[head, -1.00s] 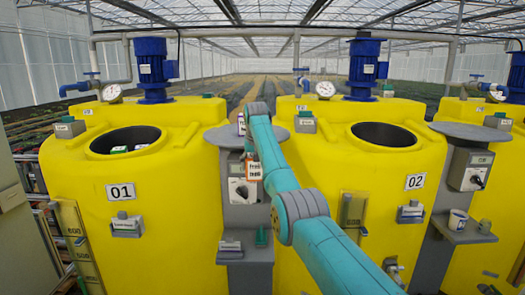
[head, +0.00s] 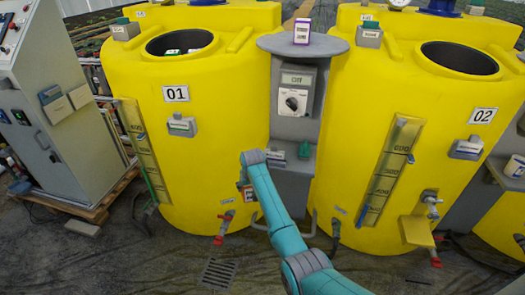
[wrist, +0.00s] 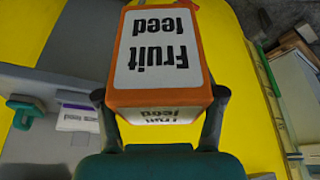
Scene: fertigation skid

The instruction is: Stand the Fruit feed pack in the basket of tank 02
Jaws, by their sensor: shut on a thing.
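The Fruit feed pack (wrist: 155,55) is orange with white labels and fills the upper middle of the wrist view, its lettering upside down there. My gripper (wrist: 160,98) is shut on it, one finger on each side. Tank 02 (head: 365,110) is yellow, on the right, with a round dark opening (head: 459,58) on top. No basket can be made out inside it.
Tank 01 (head: 215,120) stands left, with packs (head: 176,52) inside its opening. A grey pillar (head: 288,140) between the tanks carries a purple-and-white pack (head: 302,31) on top and a control box. A grey cabinet (head: 50,120) stands far left. Taps and pipes stick out low down.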

